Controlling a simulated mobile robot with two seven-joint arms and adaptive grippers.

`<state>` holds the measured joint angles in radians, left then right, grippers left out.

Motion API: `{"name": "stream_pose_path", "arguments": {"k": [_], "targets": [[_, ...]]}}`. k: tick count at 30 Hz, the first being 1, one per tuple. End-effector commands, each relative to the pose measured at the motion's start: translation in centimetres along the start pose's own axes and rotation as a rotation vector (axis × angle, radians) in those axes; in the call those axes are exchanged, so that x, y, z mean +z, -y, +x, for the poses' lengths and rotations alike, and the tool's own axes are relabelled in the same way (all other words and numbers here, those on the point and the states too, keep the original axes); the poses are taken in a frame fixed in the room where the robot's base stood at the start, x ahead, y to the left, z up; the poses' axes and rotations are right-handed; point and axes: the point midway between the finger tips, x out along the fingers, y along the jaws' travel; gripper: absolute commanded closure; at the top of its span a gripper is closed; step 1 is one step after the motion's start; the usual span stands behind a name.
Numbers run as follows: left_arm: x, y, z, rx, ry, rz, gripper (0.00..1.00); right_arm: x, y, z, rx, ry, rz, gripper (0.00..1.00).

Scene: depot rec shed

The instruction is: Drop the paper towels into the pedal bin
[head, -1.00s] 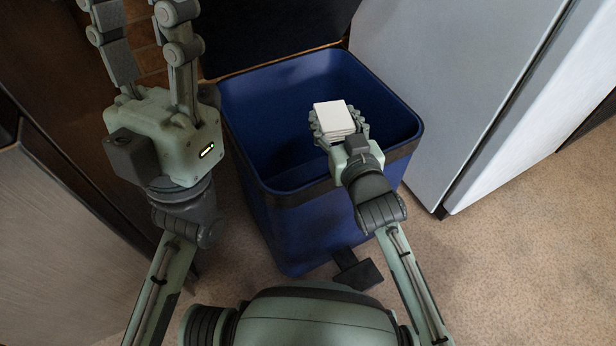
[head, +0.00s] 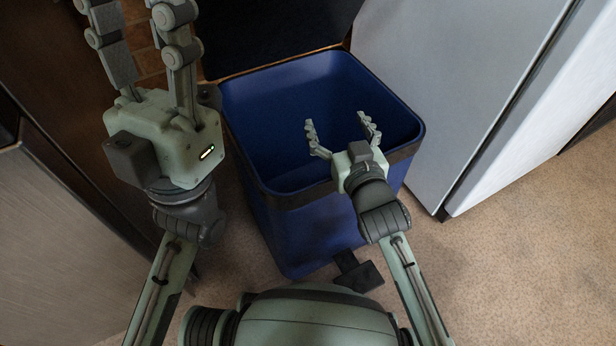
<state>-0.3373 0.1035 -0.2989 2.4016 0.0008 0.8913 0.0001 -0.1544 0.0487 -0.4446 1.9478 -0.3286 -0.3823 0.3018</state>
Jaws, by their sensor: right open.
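The pedal bin (head: 300,235) is a blue tub with a dark rim band, standing in front of me with its mouth open. Its dark lid (head: 280,30) is raised at the back. My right gripper (head: 336,120) is over the bin's mouth near the front right rim, fingers spread and empty. The white paper towels are not visible now; the lower inside of the bin is partly hidden by its front wall and my gripper. My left gripper (head: 125,15) is raised at the left, its fingers apart; the tips reach the top edge of the view.
A dark pedal (head: 358,272) sticks out at the bin's front foot. A pale grey cabinet (head: 440,80) stands close on the right, and a brown-grey cabinet (head: 60,250) on the left. Speckled floor (head: 520,260) is free at the right front.

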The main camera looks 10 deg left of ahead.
Motion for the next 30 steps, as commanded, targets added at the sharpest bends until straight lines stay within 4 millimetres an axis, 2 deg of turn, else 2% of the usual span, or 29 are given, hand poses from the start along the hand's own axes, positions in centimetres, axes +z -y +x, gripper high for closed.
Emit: {"name": "stream_pose_path", "arguments": {"k": [9, 15, 21, 30], "targets": [[0.0, 0.0, 0.0, 0.0, -0.001, 0.0, 0.6, 0.1, 0.0, -6.7, -0.001, 0.003, 0.001, 0.2], [0.0, 0.0, 0.0, 0.0, -0.001, 0.0, 0.6, 0.1, 0.0, -9.8, 0.0, 0.002, 0.001, 0.2], [0.0, 0.0, 0.0, 0.0, -0.001, 0.0, 0.6, 0.0, 0.0, -10.9, 0.0, 0.0, -0.001, 0.2], [0.0, 0.0, 0.0, 0.001, -0.001, 0.0, 0.6, 0.0, 0.0, -10.9, 0.0, 0.0, -0.001, 0.2]]}}
